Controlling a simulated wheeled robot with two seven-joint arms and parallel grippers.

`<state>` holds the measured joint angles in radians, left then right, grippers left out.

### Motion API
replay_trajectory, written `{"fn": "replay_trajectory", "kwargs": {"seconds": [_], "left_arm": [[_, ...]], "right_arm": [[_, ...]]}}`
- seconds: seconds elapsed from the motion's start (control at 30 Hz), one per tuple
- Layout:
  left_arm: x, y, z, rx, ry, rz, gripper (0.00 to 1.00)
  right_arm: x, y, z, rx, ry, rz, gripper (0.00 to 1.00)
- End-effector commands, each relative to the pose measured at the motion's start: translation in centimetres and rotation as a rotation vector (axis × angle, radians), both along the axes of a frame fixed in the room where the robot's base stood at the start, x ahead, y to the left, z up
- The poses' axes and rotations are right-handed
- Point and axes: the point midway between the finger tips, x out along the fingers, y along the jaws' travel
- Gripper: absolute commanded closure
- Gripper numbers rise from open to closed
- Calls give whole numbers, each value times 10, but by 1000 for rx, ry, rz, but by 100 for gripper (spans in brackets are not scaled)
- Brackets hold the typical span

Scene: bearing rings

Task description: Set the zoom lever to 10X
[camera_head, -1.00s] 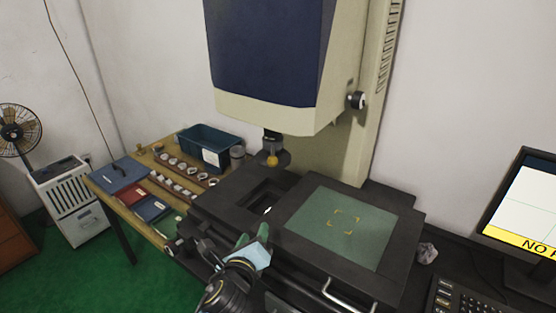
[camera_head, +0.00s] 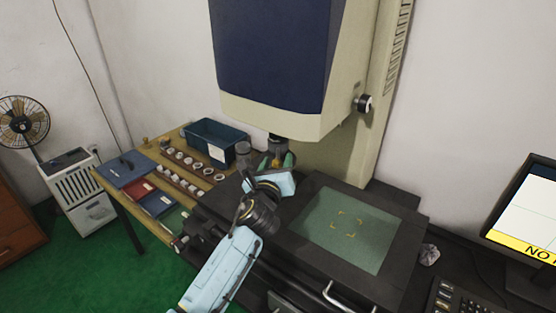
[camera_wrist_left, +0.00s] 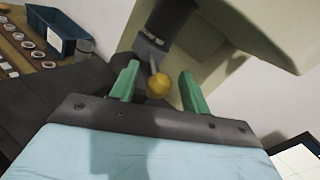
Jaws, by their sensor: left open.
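The zoom lever is a short rod with a yellow ball knob (camera_wrist_left: 159,86), coming off the dark lens barrel (camera_wrist_left: 168,22) under the machine's head. In the head view the knob (camera_head: 276,163) is small and partly hidden by my gripper. My left gripper (camera_head: 277,161) is just below the lens, with its green fingers pointing at the lever. In the left wrist view the open green fingers (camera_wrist_left: 160,84) stand on either side of the yellow knob, with gaps visible on both sides. Whether the knob is fully between the fingertips in depth I cannot tell. Scale markings are not readable. My right gripper is not in view.
The blue-and-cream machine head (camera_head: 275,60) hangs above the gripper. The black stage with a green glass plate (camera_head: 345,229) lies below right. A wooden table (camera_head: 180,206) with rings and a teal bin (camera_head: 213,142) is left. A monitor (camera_head: 530,210) stands right.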

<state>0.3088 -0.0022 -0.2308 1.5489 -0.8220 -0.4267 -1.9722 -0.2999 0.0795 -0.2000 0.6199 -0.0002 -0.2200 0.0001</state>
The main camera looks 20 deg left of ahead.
Motion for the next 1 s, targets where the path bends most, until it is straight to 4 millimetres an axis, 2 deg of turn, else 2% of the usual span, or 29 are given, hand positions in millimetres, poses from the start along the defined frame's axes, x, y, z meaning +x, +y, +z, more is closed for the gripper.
{"fn": "replay_trajectory", "kwargs": {"seconds": [0.2, 0.53, 0.87, 0.9, 1.0], "left_arm": [[17, 1, 0, 0, 0, 0, 53], [19, 2, 0, 0, 1, 0, 53], [19, 2, 0, 0, 1, 0, 97], [19, 2, 0, 0, 1, 0, 100], [19, 2, 0, 0, 1, 0, 100]], "right_arm": [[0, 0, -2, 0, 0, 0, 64], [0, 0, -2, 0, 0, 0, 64], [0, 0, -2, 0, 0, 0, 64], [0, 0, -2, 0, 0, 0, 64], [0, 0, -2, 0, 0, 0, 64]]}}
